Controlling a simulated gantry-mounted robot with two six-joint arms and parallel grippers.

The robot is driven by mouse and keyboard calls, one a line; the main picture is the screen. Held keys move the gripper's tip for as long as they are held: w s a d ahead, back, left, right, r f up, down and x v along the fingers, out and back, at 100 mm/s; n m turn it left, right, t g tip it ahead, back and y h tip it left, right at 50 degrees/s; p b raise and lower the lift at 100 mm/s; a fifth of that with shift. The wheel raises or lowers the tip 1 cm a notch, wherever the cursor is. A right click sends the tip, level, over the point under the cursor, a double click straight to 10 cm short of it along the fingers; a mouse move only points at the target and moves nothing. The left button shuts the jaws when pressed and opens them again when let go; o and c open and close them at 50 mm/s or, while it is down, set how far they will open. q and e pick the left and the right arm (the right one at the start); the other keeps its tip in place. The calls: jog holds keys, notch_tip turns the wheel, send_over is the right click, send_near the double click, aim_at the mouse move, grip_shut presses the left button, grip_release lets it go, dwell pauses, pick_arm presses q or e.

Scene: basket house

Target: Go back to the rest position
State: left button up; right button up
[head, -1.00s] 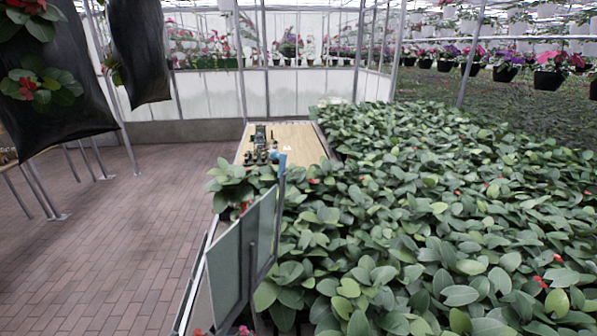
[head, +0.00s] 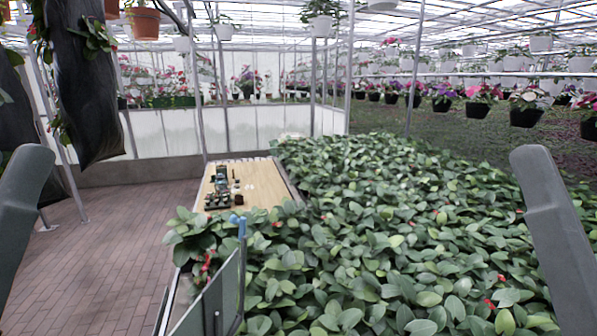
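Two grey parts, which look like links of my arms, stand at the left and right edges of the head view. Neither of my grippers can be made out, so whether they hold anything is hidden. A light wooden table top (head: 262,194) lies ahead, left of centre. Several small dark items (head: 220,190) stand on its left side, too small to tell apart.
A dense bed of leafy plants (head: 380,240) fills the middle and right. A grey-green panel (head: 209,307) with a blue-topped post (head: 240,225) stands near the front. Brick floor (head: 115,250) is open at left. Dark hanging bags (head: 85,85) and flower pots (head: 477,108) hang around.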

notch_tip(320, 180, up, 22)
jog(key=p, duration=1.8)
jog(key=shift+f+p, duration=0.15)
jog(key=shift+p, duration=0.25)
jog(key=shift+w, duration=0.1)
